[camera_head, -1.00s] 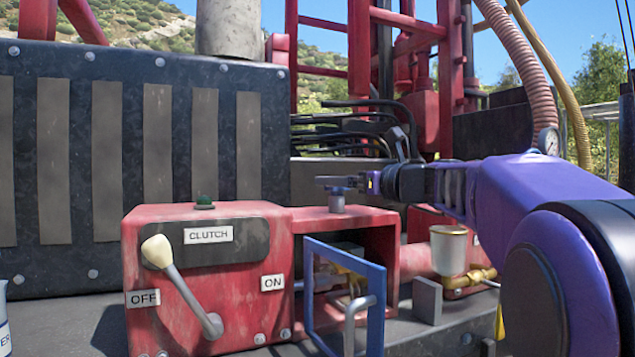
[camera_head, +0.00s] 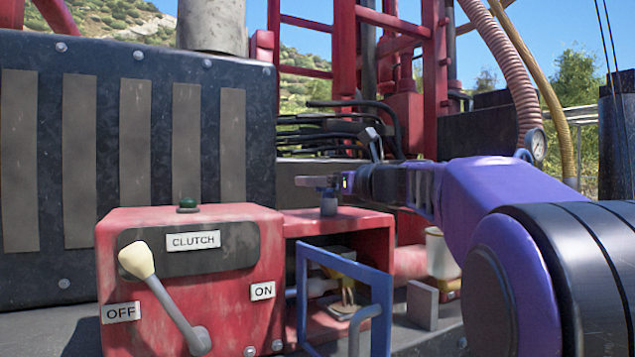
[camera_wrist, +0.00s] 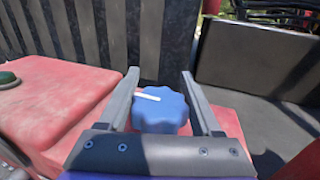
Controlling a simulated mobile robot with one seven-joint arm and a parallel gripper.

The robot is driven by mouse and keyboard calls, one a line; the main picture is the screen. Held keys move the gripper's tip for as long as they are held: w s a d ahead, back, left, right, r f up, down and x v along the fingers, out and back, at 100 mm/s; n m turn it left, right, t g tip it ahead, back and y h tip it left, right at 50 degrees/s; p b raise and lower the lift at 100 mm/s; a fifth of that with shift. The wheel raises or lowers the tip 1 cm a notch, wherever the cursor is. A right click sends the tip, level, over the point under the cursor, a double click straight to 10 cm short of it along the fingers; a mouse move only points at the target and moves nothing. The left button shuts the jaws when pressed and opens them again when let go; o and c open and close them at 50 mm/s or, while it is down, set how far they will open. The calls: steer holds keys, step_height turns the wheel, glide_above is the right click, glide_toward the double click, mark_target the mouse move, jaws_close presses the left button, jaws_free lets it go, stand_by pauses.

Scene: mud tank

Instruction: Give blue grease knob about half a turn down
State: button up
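The blue grease knob (camera_wrist: 162,112) is a scalloped cap with a white mark on its top. In the wrist view the mark lies towards the knob's left side. In the head view the knob (camera_head: 328,190) sits on a short grey-blue post on top of the red housing, partly hidden by my fingers. My gripper (camera_wrist: 161,88) is open, with one finger on each side of the knob. Narrow gaps seem to remain between fingers and knob. In the head view my gripper (camera_head: 318,182) is level with the knob's top, reaching in from the right.
The red clutch box (camera_head: 190,290) with its cream-tipped lever (camera_head: 160,290) and green button (camera_head: 187,204) stands left of the knob. An open blue frame door (camera_head: 345,270) is below. A dark slatted panel (camera_head: 255,130) rises behind. A pressure gauge (camera_head: 536,146) is at right.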

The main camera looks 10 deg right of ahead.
steer(key=c, duration=0.8)
steer(key=shift+c, duration=0.2)
